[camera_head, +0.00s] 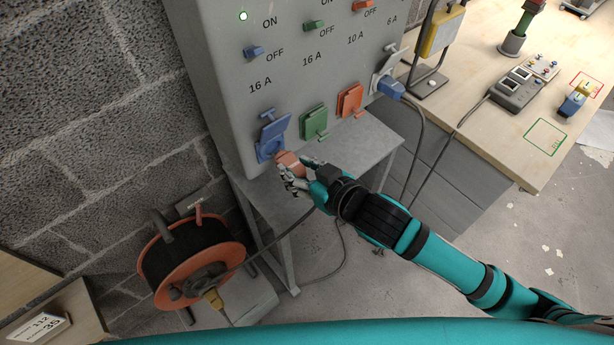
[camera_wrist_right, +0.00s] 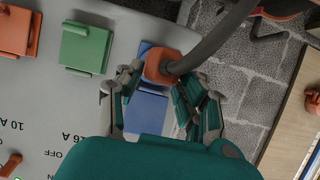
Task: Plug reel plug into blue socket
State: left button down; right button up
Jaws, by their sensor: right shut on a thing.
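The blue socket (camera_head: 270,146) is at the lower left of the grey panel, with its blue lid raised. It also shows in the right wrist view (camera_wrist_right: 147,112). My right gripper (camera_head: 298,176) is shut on the orange reel plug (camera_head: 288,163), which is right at the front of the blue socket. In the right wrist view the plug (camera_wrist_right: 161,67) overlaps the socket, with its dark cable running up and right. I cannot tell how deep the plug sits. The orange cable reel (camera_head: 195,262) stands on the floor at lower left. My left gripper is not in view.
The green socket (camera_head: 315,122) and orange socket (camera_head: 350,100) sit right of the blue one. A blue plug (camera_head: 390,87) is at the far right socket. A workbench (camera_head: 500,130) with a control box (camera_head: 524,84) stands at right.

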aim_at(289, 160)
jog(key=shift+w+a, duration=0.65)
jog(key=shift+w, duration=0.25)
jog(key=shift+r+p, duration=0.1)
jog(key=shift+p, duration=0.9)
dwell(1.6)
jog(key=shift+w+a, duration=0.3)
jog(key=shift+w, duration=0.1)
dwell(0.4)
jog(key=o, duration=1.2)
jog(key=shift+c, duration=0.2)
jog(key=shift+s+d, duration=0.25)
jog(key=shift+s, duration=0.05)
jog(key=v, duration=1.1)
